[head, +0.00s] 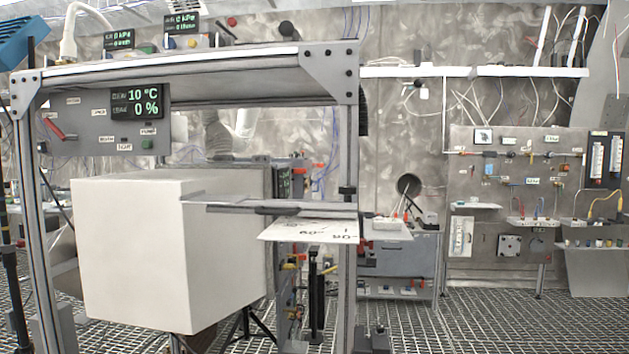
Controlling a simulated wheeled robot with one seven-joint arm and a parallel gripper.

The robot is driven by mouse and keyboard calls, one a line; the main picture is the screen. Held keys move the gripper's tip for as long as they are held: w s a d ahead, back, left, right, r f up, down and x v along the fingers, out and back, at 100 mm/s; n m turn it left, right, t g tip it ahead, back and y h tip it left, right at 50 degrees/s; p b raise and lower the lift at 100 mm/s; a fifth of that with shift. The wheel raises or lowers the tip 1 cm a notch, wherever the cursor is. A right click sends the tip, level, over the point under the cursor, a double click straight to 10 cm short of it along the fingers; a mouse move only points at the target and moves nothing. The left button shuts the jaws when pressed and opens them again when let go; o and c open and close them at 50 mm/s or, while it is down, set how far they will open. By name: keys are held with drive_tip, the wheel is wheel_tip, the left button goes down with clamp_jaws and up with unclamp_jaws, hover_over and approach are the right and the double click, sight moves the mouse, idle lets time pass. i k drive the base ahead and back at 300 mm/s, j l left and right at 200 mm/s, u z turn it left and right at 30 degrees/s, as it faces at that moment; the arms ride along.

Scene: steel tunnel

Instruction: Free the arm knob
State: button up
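A white plate with printed angle marks (300,231) lies just under this arm. A small black piece (347,190) sits on the post just above the arm's right end. It may be the arm knob, but it is too small to tell, and I cannot tell whether it is tight or loose. My gripper is not in view.
The white box (130,250) fills the left front inside a metal frame (190,62). A panel with a display (137,102) hangs above it. A grey bench (397,262) stands behind the post. Open grated floor (480,325) lies at the right.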

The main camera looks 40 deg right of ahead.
sight(347, 191)
drive_tip(key=i+j, duration=0.1)
drive_tip(key=j, duration=0.3)
drive_tip(key=i+j, duration=0.1)
drive_tip(key=j, duration=0.75)
drive_tip(key=i+j, duration=0.15)
drive_tip(key=j, duration=0.25)
